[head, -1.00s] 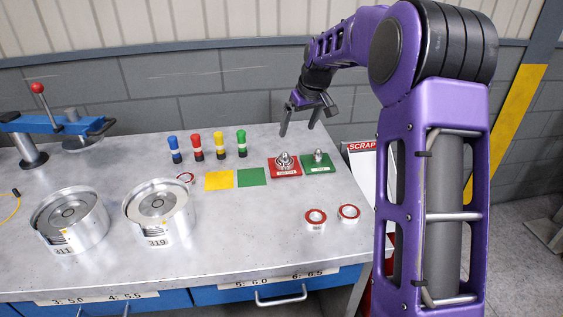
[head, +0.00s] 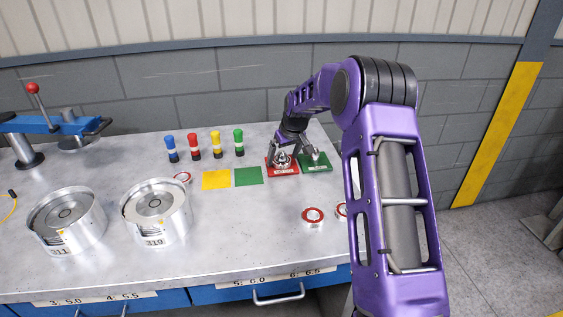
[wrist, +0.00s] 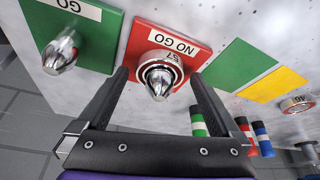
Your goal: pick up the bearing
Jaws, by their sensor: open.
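A bearing (wrist: 173,58), a metal ring, sits around the shiny pointed plug of the red NO GO block (wrist: 143,37) in the wrist view. In the head view the red block (head: 290,170) stands at the right back of the bench. My gripper (head: 283,154) is over it. In the wrist view my gripper (wrist: 159,75) is open, one finger on each side of the bearing and plug. Contact between the fingers and the ring cannot be told.
The green gauge block (head: 317,166) with its own plug stands close right of the red one. A green square (head: 248,176), a yellow square (head: 216,180) and several coloured bottles (head: 238,141) are to the left. Two metal housings (head: 157,211) stand further left.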

